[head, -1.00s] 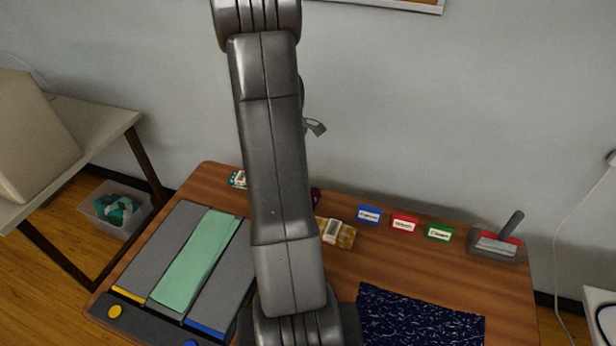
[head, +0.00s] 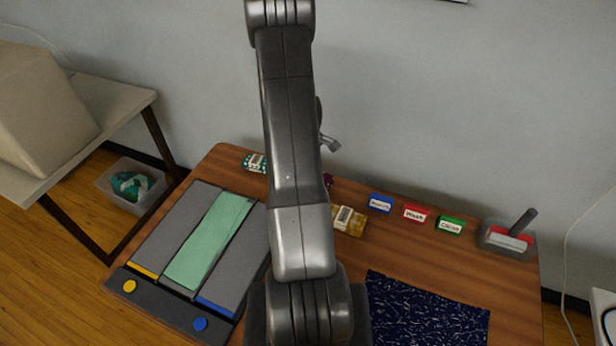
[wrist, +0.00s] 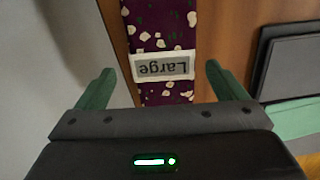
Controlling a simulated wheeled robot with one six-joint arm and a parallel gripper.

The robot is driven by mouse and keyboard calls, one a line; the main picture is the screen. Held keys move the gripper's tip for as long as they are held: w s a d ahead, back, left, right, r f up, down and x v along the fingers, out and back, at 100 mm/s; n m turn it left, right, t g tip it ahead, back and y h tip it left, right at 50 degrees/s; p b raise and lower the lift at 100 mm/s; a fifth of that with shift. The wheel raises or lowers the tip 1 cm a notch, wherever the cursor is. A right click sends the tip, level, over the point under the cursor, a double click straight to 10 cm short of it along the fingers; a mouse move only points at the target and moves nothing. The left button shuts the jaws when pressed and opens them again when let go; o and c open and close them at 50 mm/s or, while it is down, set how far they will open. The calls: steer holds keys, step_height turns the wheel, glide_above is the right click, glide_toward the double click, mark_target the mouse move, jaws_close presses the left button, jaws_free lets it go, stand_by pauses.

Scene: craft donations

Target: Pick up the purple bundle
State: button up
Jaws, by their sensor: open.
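The purple bundle (wrist: 160,25) has pale flower spots and a white band reading "Large", upside down in the wrist view. It lies on the wooden table between my gripper's fingers in that view, with a gap on each side. My gripper (wrist: 160,70) is open, with green fingers, and holds nothing. I cannot tell its height above the bundle. In the head view only a small purple edge (head: 328,181) shows beside my arm; the arm hides the rest.
A teal patterned bundle (head: 255,162) and a mustard bundle (head: 349,220) lie nearby. Blue (head: 380,203), red (head: 416,213) and green (head: 449,225) label blocks stand at the back. A grey board (head: 165,230) with green cloth (head: 210,240) lies left; navy cloth (head: 430,312) lies front right.

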steer(key=shift+s+f+p, duration=0.15)
steer(key=shift+f+p, duration=0.15)
steer(key=shift+f, duration=1.5)
steer(key=c, duration=1.1)
steer(key=shift+c, duration=0.2)
steer(key=shift+r, duration=0.15)
